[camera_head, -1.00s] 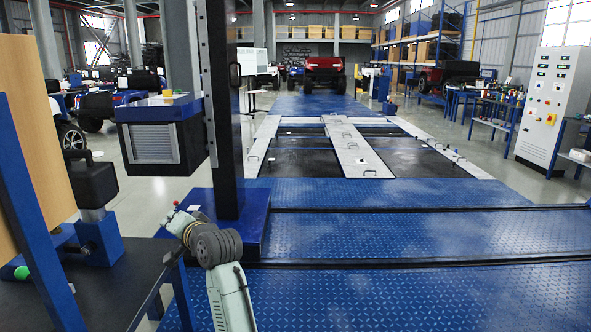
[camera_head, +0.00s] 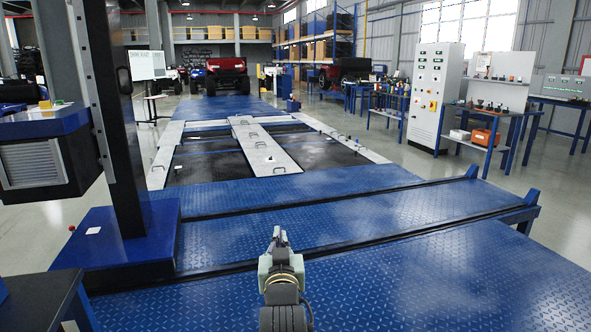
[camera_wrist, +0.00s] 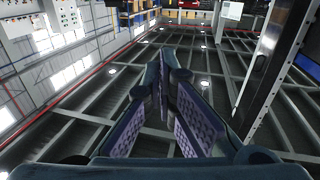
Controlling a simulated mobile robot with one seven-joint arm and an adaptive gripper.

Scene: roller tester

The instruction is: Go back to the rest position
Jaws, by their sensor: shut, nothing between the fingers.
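My gripper (camera_head: 279,238) shows at the bottom middle of the head view, above the blue tread-plate floor (camera_head: 330,250). It points away from me, toward the far end of the hall. In the wrist view my gripper's fingers (camera_wrist: 163,88) are close together with nothing between them. Behind the fingers the wrist view shows the roof beams and lamps, and the hall appears upside down.
A dark column on a blue base (camera_head: 120,240) stands at the left, with a grey-fronted box (camera_head: 35,165) beside it. A rail (camera_head: 350,228) crosses the blue platform. A white control cabinet (camera_head: 434,95) and workbenches stand at the right. Space around my gripper is clear.

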